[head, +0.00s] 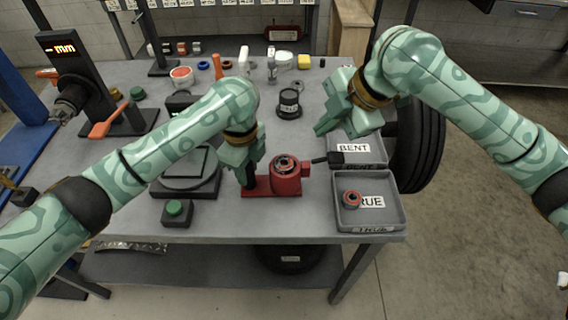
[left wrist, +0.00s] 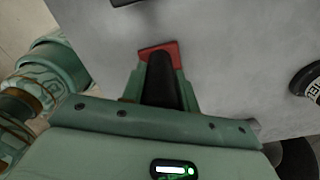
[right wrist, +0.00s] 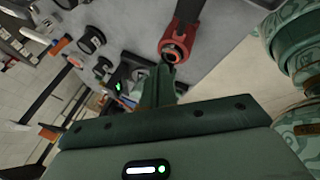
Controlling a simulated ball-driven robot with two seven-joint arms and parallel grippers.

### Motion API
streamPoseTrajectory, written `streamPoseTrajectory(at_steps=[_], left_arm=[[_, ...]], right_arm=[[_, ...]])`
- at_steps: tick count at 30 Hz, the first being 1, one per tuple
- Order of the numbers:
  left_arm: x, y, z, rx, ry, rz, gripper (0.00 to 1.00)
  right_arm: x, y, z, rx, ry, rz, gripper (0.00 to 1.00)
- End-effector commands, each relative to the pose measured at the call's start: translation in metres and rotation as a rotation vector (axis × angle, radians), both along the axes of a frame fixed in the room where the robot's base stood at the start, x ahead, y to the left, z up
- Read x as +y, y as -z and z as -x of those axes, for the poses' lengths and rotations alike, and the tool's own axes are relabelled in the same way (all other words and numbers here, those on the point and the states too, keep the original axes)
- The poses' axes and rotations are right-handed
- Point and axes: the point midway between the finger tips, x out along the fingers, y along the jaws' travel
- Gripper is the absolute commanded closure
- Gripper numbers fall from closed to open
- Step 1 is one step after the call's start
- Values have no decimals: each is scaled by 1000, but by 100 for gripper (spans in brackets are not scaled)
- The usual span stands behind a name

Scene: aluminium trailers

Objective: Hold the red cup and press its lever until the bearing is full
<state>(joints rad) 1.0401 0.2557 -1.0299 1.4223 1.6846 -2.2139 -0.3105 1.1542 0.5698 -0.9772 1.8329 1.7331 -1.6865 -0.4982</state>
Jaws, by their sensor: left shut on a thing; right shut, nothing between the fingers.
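The red cup (head: 287,181) stands on its red base on the grey table, a ring-shaped bearing (head: 284,163) in its top. Its black lever (head: 325,159) sticks out to the right toward the BENT tray. My left gripper (head: 248,182) is shut on the black upright grip at the left end of the red base; in the left wrist view the black grip (left wrist: 160,82) sits between the fingers. My right gripper (head: 322,130) is shut and empty, above and apart from the lever. The right wrist view shows the red cup (right wrist: 180,47) beyond the fingertips. How full the bearing is cannot be told.
A tray marked TRUE (head: 374,221) holds a red-rimmed bearing (head: 351,199); a tray marked BENT (head: 375,161) lies behind it. A green button box (head: 177,213) and a dark gauge plate (head: 187,170) are left of the cup. A black pot (head: 289,103) stands behind.

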Motion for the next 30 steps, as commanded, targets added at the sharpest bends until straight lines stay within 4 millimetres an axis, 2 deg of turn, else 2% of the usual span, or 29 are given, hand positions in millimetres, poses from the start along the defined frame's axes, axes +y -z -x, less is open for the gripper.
streamPoseTrajectory(at_steps=[2,8,11,22,30], left_arm=[[0,1,1,3,1,-1,99],[0,1,1,2,1,-1,99],[0,1,1,2,1,-1,99],[0,1,1,2,1,-1,99],[0,1,0,2,1,-1,99]], right_arm=[[0,-1,0,-1,0,-1,100],[9,-30,-1,-6,-3,-1,100],[12,-37,0,-3,-1,-2,100],[10,-32,0,0,-1,-2,100],[1,-1,0,2,1,-2,100]])
